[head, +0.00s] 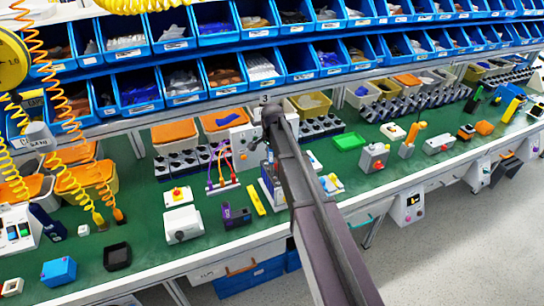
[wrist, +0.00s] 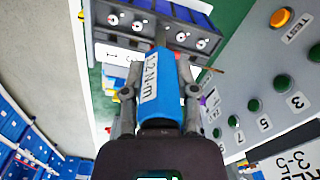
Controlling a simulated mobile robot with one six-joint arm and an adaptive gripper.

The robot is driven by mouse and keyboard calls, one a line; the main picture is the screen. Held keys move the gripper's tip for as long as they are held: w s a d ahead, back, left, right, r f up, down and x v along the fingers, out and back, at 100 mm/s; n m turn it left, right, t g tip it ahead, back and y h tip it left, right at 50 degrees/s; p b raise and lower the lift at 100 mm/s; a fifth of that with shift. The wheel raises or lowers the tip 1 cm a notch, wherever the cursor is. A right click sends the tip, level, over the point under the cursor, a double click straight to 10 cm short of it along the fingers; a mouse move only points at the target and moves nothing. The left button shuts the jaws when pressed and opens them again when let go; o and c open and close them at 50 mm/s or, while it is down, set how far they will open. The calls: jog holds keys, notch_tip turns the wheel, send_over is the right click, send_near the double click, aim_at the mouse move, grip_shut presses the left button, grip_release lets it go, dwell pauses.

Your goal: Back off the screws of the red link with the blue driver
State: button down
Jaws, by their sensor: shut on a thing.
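In the wrist view my gripper (wrist: 160,92) is shut around the blue driver (wrist: 166,72), one finger on each side. The driver has a white label reading 1.2 N·m. Its far end points toward a terminal block (wrist: 120,38) with several round screw heads, and it hides part of that block. I cannot tell whether the tip touches a screw. I cannot make out the red link for certain; a thin reddish piece (wrist: 213,70) shows just right of the driver.
A grey panel (wrist: 235,100) with green buttons and an orange TEST button stands close on the right in the wrist view. In the head view, the green bench (head: 145,215) holds a white box (head: 183,223), a yellow piece (head: 256,200) and a grey box (head: 374,157). Blue bins line the back.

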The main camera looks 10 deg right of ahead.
jog(key=shift+n, duration=3.4)
